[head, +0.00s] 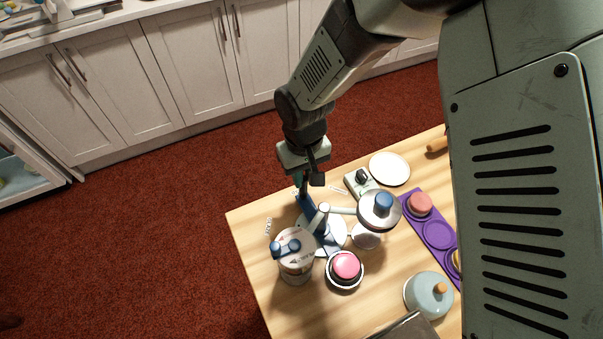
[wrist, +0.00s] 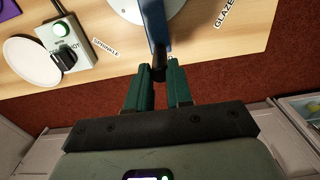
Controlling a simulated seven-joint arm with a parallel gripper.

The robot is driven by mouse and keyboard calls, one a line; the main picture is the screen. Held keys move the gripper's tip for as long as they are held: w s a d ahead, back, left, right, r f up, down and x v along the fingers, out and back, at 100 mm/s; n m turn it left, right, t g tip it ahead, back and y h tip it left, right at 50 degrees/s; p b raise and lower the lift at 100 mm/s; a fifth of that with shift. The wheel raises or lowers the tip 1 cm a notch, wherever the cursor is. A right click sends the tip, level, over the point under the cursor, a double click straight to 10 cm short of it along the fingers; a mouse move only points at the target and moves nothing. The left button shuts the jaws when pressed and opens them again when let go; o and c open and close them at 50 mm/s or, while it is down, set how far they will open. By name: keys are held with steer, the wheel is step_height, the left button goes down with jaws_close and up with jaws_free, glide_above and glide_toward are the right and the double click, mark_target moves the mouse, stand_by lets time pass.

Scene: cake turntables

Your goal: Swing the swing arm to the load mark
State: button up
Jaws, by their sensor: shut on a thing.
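The swing arm is a blue bar (head: 306,204) with a white hub and side arms, standing over a round white base (head: 336,232).
A canister (head: 296,266) stands front left and a round disc with a blue knob (head: 383,203) at right. A pink cake in a bowl (head: 345,268), purple tray (head: 438,235), blue-grey dome (head: 429,296), switch box (head: 360,182) and white plate (head: 389,168) crowd the table.

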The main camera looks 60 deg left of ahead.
steer(key=shift+d, duration=0.1)
steer(key=o, duration=0.8)
steer(key=shift+r, duration=3.55)
